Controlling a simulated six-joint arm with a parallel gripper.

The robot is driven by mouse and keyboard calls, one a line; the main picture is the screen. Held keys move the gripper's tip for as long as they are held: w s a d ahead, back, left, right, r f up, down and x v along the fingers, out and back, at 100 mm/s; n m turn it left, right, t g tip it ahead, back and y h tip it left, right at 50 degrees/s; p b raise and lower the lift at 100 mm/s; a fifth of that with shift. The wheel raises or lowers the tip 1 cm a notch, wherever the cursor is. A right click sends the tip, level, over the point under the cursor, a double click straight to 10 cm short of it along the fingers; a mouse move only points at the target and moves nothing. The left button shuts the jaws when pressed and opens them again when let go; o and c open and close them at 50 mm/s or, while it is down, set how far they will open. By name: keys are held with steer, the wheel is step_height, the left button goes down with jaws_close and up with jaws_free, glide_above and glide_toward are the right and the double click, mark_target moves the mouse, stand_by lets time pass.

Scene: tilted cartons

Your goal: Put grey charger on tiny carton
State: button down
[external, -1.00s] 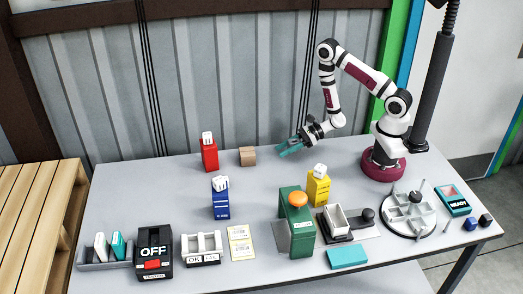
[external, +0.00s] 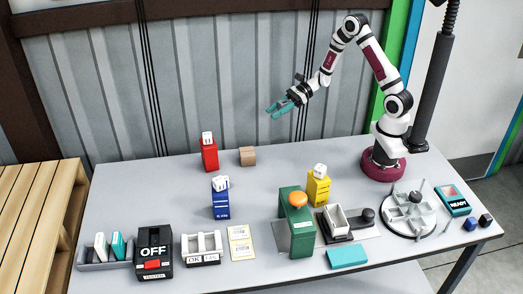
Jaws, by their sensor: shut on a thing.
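My gripper (external: 275,109) has teal fingers and is raised high above the back of the table, in front of the corrugated wall. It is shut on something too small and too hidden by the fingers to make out. I cannot pick out a grey charger anywhere on the table. A small brown carton (external: 247,157) stands at the back of the table, to the lower left of my gripper and well apart from it. No object shows on its top.
A red carton (external: 210,157), a blue carton (external: 221,205) and a yellow carton (external: 318,190) stand upright, each with a white piece on top. The table's back middle is clear.

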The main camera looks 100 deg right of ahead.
steer(key=w+a+r+n+y, duration=0.1)
steer(key=w+a+r, duration=0.15)
steer(key=w, duration=0.55)
glide_above(247, 157)
steer(key=w+d, duration=0.2)
step_height(247, 157, down, 6)
steer(key=f, duration=0.2)
steer(key=w+f, duration=0.1)
steer(key=shift+a+f, duration=0.25)
steer(key=shift+f, duration=0.35)
steer(key=shift+c, duration=2.4)
jaws_free()
steer(key=shift+f, duration=0.15)
